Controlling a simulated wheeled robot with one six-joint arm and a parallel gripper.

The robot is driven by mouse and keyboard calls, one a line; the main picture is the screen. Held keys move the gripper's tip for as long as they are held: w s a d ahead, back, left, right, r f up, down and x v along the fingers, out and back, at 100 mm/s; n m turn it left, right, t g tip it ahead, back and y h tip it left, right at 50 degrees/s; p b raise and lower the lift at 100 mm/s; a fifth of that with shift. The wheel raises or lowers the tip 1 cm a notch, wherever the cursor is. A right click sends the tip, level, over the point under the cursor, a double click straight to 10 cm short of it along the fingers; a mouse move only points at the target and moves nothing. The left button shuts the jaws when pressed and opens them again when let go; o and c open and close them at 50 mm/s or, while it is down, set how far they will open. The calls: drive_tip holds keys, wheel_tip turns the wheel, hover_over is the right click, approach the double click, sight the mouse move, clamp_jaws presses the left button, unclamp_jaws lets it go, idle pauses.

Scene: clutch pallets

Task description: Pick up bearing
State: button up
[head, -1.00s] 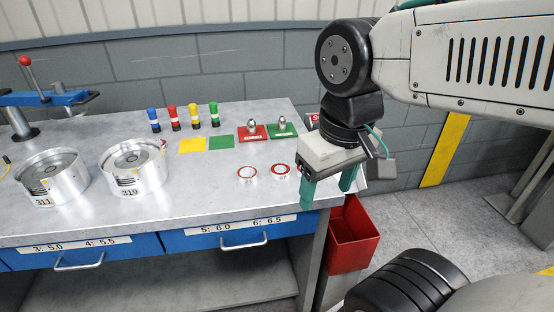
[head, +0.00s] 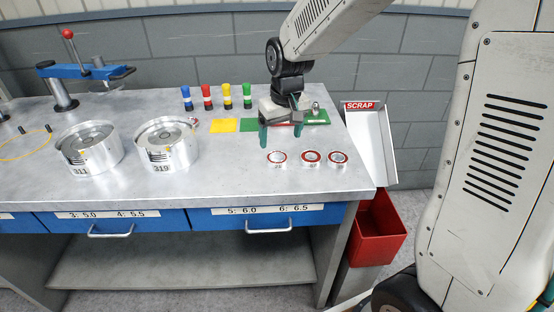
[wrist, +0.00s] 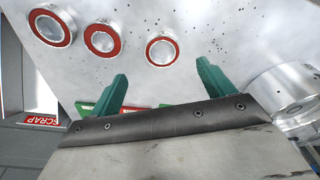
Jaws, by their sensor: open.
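Three bearings, silver rings with red faces, lie in a row at the bench's right front: the left one (head: 276,158), the middle one (head: 311,158) and the right one (head: 338,158). In the wrist view the same row shows as a near bearing (wrist: 162,50), a middle bearing (wrist: 103,38) and a far-left bearing (wrist: 52,25). My gripper (head: 282,133) has green fingers, open and empty. It hangs above the bench, just behind the left bearing. In the wrist view that bearing lies beyond and between the open fingertips (wrist: 162,70), apart from them.
Two silver clutch housings, 311 (head: 88,150) and 319 (head: 166,147), stand to the left. Several coloured stamps (head: 227,97) stand behind yellow and green pads. My gripper partly hides the red and green holders. A SCRAP chute (head: 372,140) and red bin (head: 378,228) are at the right.

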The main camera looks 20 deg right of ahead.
sight(278, 153)
drive_tip(key=f, duration=0.4)
drive_tip(key=w+f, duration=0.1)
drive_tip(key=f, duration=0.2)
drive_tip(key=shift+a, duration=0.25)
drive_tip(key=c, duration=1.2)
